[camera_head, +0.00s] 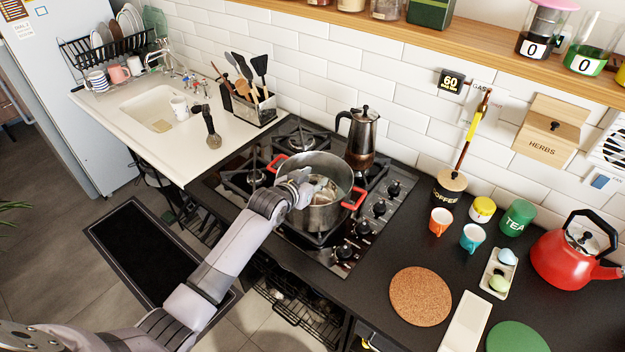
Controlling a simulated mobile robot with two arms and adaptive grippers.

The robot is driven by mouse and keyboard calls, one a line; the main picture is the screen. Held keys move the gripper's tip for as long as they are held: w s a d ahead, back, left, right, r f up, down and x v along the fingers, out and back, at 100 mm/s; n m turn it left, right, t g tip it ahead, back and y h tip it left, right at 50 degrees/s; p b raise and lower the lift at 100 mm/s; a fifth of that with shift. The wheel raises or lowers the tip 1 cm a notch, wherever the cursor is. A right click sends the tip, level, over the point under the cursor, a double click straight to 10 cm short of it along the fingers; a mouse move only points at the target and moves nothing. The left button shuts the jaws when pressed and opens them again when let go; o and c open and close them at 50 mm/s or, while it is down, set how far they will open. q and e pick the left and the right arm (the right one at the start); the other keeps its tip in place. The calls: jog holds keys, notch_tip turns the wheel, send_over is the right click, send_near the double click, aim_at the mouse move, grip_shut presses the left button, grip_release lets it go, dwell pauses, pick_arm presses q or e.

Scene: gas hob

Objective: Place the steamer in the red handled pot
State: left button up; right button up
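The red handled pot (316,219) is a steel pot standing on the gas hob. One red handle is at its upper left and one at its right. A shiny metal thing (325,188), perhaps the steamer, shows inside the pot. Its shape is small and partly hidden, so I cannot tell if it lies flat or tilted. My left gripper (303,183) is at the left part of the pot's opening, next to the metal thing. Its fingers are too small to tell if they are open, shut or holding it. My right gripper is out of view.
A moka pot (361,138) stands close behind the pot on the hob (376,228). A utensil holder (252,109) is at the back left beside the sink (150,107). Mugs, canisters and a red kettle (568,263) stand on the right counter, with a cork mat (420,296) in front.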

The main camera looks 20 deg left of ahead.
pick_arm(q)
jog(key=r+v, duration=0.1)
jog(key=v, duration=1.1)
jog(key=shift+b, duration=0.35)
